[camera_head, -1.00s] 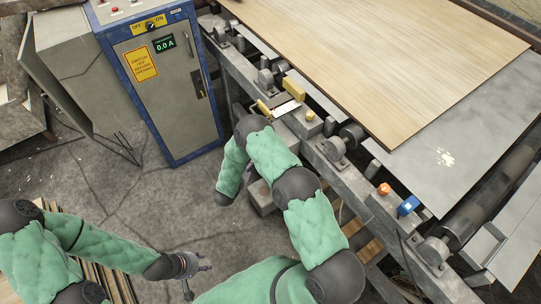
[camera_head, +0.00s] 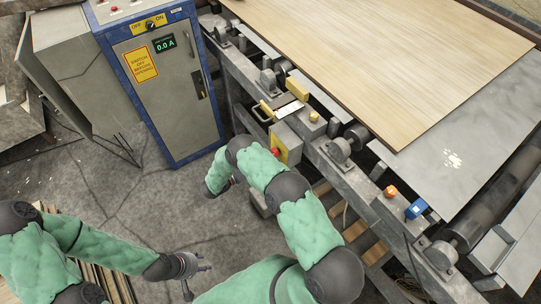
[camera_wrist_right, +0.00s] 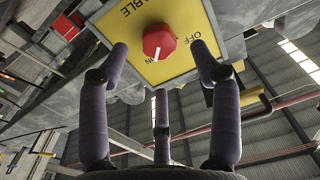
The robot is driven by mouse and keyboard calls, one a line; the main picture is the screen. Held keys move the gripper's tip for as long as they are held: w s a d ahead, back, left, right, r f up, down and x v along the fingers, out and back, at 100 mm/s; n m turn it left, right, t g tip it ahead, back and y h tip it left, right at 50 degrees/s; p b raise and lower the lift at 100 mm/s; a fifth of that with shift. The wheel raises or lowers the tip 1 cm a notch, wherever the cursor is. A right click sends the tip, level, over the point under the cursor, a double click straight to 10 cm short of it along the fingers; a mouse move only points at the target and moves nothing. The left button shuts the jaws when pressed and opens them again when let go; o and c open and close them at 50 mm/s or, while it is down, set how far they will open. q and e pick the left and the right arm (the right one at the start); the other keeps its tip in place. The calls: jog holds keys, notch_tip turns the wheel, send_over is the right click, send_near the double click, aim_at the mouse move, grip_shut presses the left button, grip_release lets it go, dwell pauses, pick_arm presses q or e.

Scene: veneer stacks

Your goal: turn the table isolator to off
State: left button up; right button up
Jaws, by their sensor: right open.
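The table isolator is a red knob (camera_wrist_right: 158,42) on a yellow plate (camera_wrist_right: 183,62) lettered "...BLE", "OFF" and "ON". Its white mark points down in the right wrist view, towards what looks like "ON"; "OFF" is to the right. In the head view its red knob (camera_head: 276,152) shows on a grey box with a yellow face, on the table frame. My right gripper (camera_wrist_right: 160,62) is open, fingers spread around the knob's line, apart from it and empty. In the head view my arm mostly hides it. My left gripper (camera_head: 197,268) is open and empty above the floor.
A blue-edged grey cabinet (camera_head: 172,105) has its own OFF/ON switch (camera_head: 150,25) and a display reading 0.0 A. The table frame (camera_head: 330,165) carries rollers, a yellow-handled tool, and orange and blue buttons. A veneer sheet (camera_head: 390,60) lies above. Floor is free between cabinet and arms.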

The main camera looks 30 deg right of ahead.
aim_at(273, 153)
jog(key=d, duration=0.4)
jog(key=shift+w+d+b, duration=0.2)
jog(key=shift+d+b, duration=0.05)
jog(key=shift+b, duration=0.05)
jog(key=c, duration=1.1)
